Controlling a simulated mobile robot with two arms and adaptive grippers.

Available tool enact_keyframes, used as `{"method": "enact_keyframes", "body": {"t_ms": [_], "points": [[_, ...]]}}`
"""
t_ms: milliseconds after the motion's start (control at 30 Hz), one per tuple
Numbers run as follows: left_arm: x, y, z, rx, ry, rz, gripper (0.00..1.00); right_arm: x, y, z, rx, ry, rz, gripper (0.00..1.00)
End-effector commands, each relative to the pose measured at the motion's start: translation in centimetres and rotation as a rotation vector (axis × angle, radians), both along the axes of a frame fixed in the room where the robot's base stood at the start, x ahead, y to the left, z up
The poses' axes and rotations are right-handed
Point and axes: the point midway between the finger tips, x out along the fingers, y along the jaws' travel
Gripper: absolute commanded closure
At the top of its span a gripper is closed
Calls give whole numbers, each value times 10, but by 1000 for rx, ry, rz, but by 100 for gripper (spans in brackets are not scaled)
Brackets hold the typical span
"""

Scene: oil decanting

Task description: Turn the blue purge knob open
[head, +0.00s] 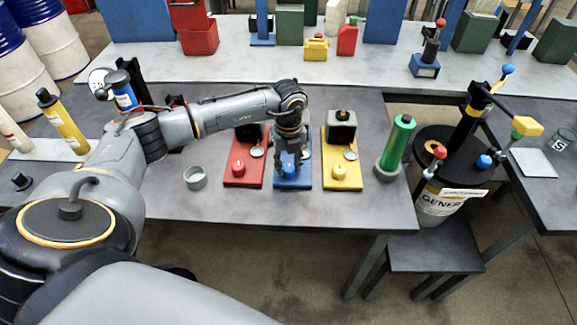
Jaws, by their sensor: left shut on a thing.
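Three coloured plates stand side by side on the dark table: red (231,181), blue (293,183) and yellow (342,183). The red plate bears a red knob (238,167) and the yellow plate a yellow knob (354,170). My left gripper (291,168) reaches down over the blue plate from above. It is shut at the spot matching the other plates' knobs. The blue knob is mostly hidden behind the fingers. My right gripper is not in view.
A grey ring (196,177) lies left of the red plate. A green cylinder (396,146) stands right of the yellow plate. A drum with levers (441,197) is further right. Bare tabletop (290,212) lies in front of the plates.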

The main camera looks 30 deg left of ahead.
Motion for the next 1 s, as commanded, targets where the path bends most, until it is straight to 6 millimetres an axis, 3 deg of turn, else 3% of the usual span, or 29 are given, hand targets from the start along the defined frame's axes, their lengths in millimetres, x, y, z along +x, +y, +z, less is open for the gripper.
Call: {"method": "enact_keyframes", "body": {"t_ms": [1000], "points": [[1, 0, -2, 0, -3, -958, 97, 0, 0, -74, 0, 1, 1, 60]]}}
